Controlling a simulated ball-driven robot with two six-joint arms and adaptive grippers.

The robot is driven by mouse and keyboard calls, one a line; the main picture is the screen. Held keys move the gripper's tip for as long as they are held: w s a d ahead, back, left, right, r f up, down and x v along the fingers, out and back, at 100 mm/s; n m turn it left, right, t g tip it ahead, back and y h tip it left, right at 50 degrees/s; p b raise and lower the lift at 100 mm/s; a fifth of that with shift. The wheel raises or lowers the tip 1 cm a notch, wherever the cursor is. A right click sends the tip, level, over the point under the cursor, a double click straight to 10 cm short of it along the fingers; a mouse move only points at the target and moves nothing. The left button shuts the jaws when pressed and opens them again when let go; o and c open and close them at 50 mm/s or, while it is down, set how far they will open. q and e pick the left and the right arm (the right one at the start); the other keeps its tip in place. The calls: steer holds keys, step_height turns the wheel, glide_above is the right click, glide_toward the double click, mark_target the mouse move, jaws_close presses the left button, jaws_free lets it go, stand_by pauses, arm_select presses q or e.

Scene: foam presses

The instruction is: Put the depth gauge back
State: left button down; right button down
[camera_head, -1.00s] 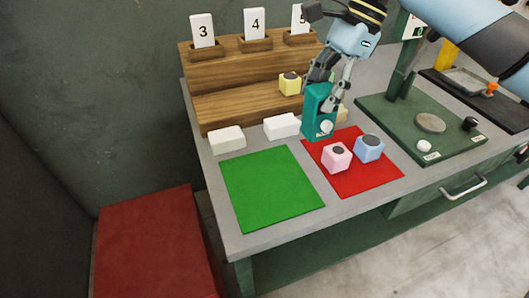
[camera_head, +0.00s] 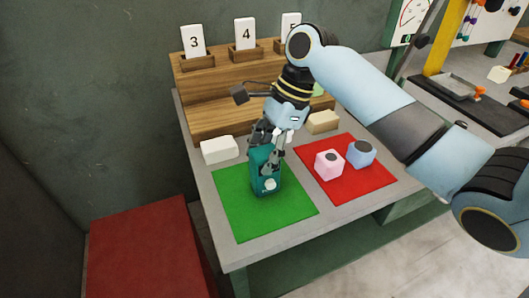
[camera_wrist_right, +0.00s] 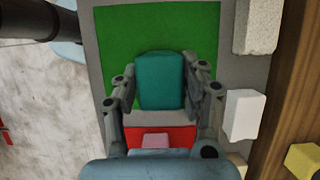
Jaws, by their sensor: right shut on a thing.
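The depth gauge, a teal block (camera_head: 265,182) with a round white knob low on its front, is upright over the green mat (camera_head: 235,215), near its upper right part. I cannot tell whether its base touches the mat. My right gripper (camera_head: 267,150) is shut on its upper part from above. In the right wrist view the teal block (camera_wrist_right: 160,82) sits between the two fingers, with the green mat (camera_wrist_right: 150,30) beyond it. My left gripper is not in view.
A white block (camera_head: 219,150) and a beige block (camera_head: 323,121) lie along the wooden shelf (camera_head: 210,113) with number cards. The green mat's lower left is clear.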

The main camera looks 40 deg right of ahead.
steer(key=c, duration=0.7)
jaws_free()
steer(key=shift+f, duration=0.1)
steer(key=shift+d+r, duration=0.15)
steer(key=shift+r, duration=0.25)
steer(key=v, duration=1.1)
steer(key=shift+r+p, duration=0.2)
steer(key=shift+p, duration=0.25)
steer(key=shift+d, duration=0.15)
